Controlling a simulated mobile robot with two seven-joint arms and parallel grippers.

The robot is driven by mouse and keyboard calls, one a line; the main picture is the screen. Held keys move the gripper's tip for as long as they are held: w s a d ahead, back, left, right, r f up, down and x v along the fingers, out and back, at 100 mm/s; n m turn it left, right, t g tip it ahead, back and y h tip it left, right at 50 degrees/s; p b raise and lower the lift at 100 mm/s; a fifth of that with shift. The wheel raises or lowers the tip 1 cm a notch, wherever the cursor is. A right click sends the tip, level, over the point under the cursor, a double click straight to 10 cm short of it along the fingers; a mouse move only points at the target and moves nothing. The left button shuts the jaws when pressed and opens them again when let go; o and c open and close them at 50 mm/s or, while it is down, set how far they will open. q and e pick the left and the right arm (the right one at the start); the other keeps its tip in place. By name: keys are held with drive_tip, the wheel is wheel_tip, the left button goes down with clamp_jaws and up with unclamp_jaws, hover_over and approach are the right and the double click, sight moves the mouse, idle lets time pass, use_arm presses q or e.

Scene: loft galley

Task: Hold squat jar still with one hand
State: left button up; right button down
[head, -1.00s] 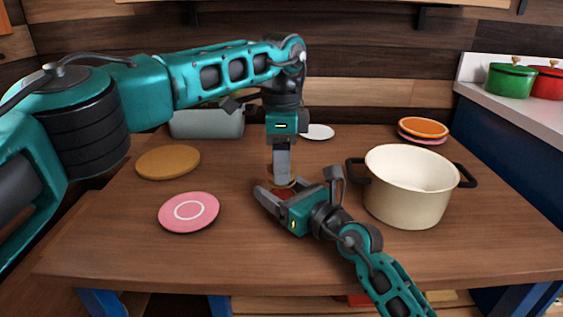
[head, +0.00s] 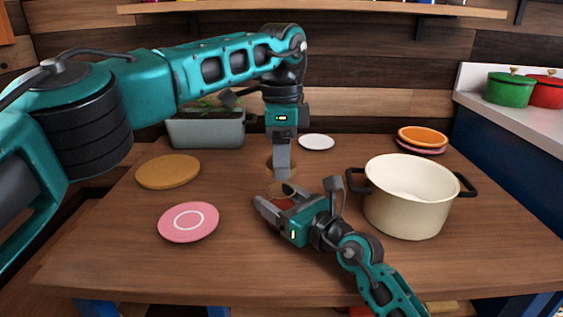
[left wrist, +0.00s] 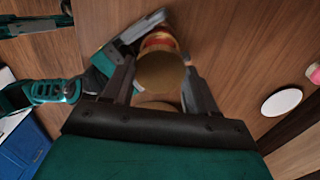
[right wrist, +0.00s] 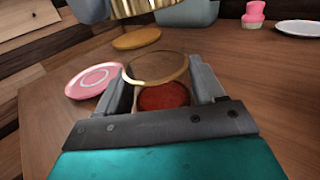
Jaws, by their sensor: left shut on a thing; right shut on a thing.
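The squat jar (right wrist: 163,97) is glass with red contents and an open mouth. It stands upright on the table, between the fingers of my right gripper (right wrist: 155,85), which is shut on it. In the head view the jar (head: 286,203) is partly hidden by my right gripper (head: 272,198). My left gripper (head: 282,172) points down above the jar and is shut on a round gold lid (left wrist: 160,76). The lid's edge (right wrist: 150,8) shows above the jar's mouth in the right wrist view, apart from it.
A cream pot (head: 408,205) with black handles stands close right of my right gripper. A pink plate (head: 188,222) and a tan round board (head: 168,171) lie left. A grey planter (head: 205,132), a white plate (head: 316,142) and an orange plate (head: 422,134) are farther back. The front left table is clear.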

use_arm(q)
wheel_tip(320, 180, up, 3)
drive_tip(key=shift+f, duration=0.15)
use_arm(e)
drive_tip(key=shift+c, duration=0.2)
unclamp_jaws()
drive_tip(key=shift+s+d, duration=0.25)
use_arm(q)
wheel_tip(320, 180, up, 2)
drive_tip(key=shift+r+p, duration=0.2)
drive_tip(key=shift+p, duration=1.05)
use_arm(e)
drive_tip(key=v, duration=1.1)
drive_tip(key=shift+s+d, duration=0.1)
drive_tip(key=shift+s, duration=0.05)
